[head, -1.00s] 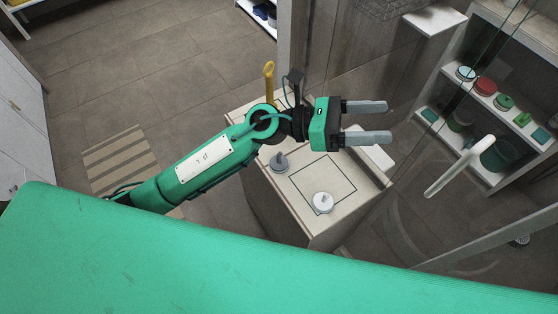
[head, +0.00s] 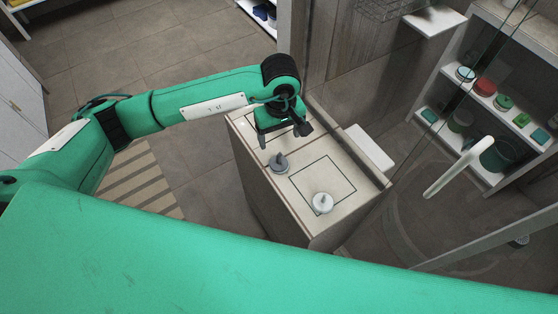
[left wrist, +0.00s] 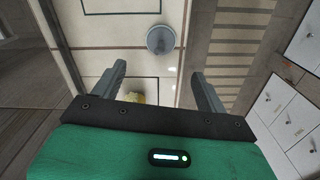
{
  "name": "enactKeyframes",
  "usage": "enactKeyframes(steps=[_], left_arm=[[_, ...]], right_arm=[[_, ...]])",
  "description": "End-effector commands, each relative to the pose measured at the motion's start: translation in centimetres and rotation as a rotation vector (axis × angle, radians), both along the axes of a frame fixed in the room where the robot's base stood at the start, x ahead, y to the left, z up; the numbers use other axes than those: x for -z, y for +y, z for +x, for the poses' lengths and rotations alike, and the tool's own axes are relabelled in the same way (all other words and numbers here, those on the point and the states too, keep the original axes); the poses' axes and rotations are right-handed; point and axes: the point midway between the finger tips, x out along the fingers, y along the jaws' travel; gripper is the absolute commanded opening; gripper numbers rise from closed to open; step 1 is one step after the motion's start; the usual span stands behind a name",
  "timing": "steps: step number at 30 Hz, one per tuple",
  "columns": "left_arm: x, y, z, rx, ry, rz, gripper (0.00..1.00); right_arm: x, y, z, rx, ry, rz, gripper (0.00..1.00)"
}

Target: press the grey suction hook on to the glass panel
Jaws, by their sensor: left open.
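The grey suction hook (head: 279,163) stands on the pale cabinet top, left of a thin black square outline. It also shows in the left wrist view (left wrist: 160,39), beyond the fingertips. My left gripper (head: 283,137) points down over the far end of the cabinet top, behind the hook. In the left wrist view its two fingers (left wrist: 158,72) are apart, with nothing held between them. The glass panel (head: 415,205) stands to the right, clear, with a white bar handle (head: 460,165). My right gripper is out of view.
A white hook-like piece (head: 322,202) sits at the near corner of the outline on the cabinet top (head: 325,235). A yellow thing (left wrist: 137,98) lies below the fingers in the left wrist view. Shelves (head: 490,105) with jars stand beyond the glass. The outlined square is mostly clear.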

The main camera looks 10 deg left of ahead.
Motion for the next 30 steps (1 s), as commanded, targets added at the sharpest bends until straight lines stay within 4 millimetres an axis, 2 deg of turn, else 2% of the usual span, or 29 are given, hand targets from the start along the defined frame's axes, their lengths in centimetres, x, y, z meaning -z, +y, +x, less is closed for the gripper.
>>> enactKeyframes(steps=[3,9,17,24,30], left_arm=[[2.4,0.0,-0.2,-0.002,0.007,-0.001,0.75],[5.5,-0.1,-0.1,-0.002,0.004,-0.003,0.75],[7.2,0.0,-0.2,-0.002,0.006,-0.004,0.75],[10.6,0.1,-0.3,-0.004,0.004,-0.004,0.75],[11.5,0.1,-0.2,-0.001,0.002,-0.005,0.75]], right_arm=[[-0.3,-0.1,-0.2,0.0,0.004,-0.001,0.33],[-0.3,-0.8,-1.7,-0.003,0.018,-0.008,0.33],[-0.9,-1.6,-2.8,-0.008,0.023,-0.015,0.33],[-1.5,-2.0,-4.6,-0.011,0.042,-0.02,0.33],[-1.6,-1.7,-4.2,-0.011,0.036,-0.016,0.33]])
